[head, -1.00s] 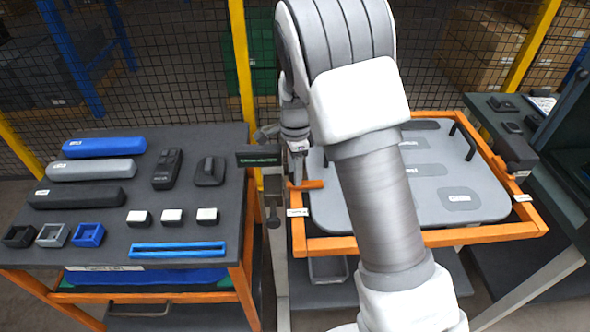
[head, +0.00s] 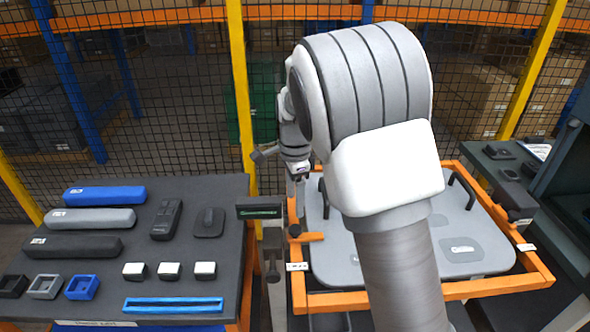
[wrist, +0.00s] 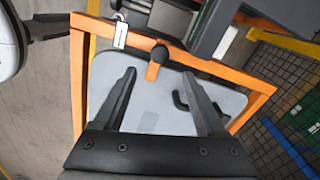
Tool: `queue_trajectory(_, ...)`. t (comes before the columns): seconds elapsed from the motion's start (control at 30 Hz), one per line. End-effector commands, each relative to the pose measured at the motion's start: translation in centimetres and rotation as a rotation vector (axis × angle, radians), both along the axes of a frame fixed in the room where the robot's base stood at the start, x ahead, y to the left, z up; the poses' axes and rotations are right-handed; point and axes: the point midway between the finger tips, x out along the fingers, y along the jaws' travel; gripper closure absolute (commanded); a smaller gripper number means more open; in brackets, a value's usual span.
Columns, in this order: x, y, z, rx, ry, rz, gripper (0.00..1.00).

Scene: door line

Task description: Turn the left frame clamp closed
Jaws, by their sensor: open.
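The left frame clamp (head: 312,237) is an orange lever on a black round pivot, on the left rail of the orange frame (head: 298,292). Its lever points inward from the rail, with its tip over the edge of the grey panel (head: 336,262). In the wrist view the clamp's lever (wrist: 153,71) shows between my fingers, pointing across the rail onto the panel. My gripper (wrist: 160,73) is open and empty. In the head view my gripper (head: 297,203) is above the clamp, with a gap to the pivot; my arm hides much of the panel.
A dark table (head: 212,260) with blocks, small trays and a blue slotted bar stands at left. A post with a dark sign (head: 262,211) rises between table and frame. Black handles (head: 462,187) stand up from the panel. A mesh fence closes off the back.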

Motion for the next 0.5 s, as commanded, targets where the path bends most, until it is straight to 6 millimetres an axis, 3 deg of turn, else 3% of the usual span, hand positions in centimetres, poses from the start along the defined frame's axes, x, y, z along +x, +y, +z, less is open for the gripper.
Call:
queue_trajectory(0.2, 0.1, 0.0, 5.2, 0.001, -0.005, 0.001, 0.27)
queue_trajectory(0.5, 0.0, 0.0, 8.5, 0.000, -0.001, -0.001, 0.27)
